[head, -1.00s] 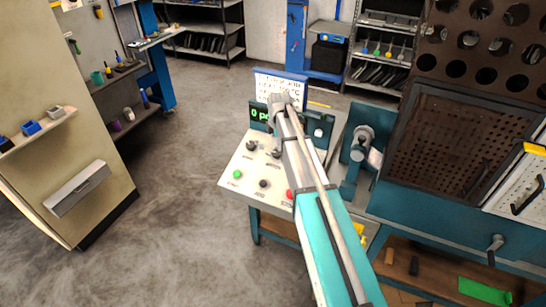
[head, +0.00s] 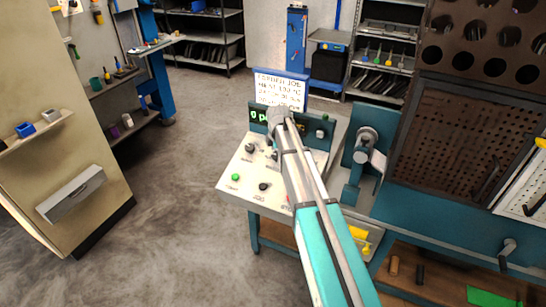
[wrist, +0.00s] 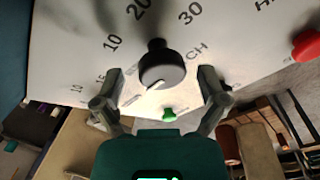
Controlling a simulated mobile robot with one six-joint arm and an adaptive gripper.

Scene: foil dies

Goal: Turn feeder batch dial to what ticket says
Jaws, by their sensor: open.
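A round black dial (wrist: 162,68) with a white pointer line shows in the wrist view, on a pale panel marked 10, 20 and 30. Lettering ending in "CH" is beside it. The pointer slants toward the picture's lower left, away from these numbers. My gripper (wrist: 161,77) is open, with one finger on each side of the dial; contact is not visible. In the head view, the feeder panel (head: 225,186) is partly behind my arm. A white ticket (head: 280,90) stands behind it, headed "FEEDER JOB"; its smaller lines are hard to read. My fingers are hidden there.
A green display (head: 257,116) starts with "0 p", the remainder hidden by my arm. The panel also carries a green button (head: 235,177), a black knob (head: 264,186) and a red button (wrist: 306,45). A teal machine (head: 362,165) stands close on the right. Open floor lies left.

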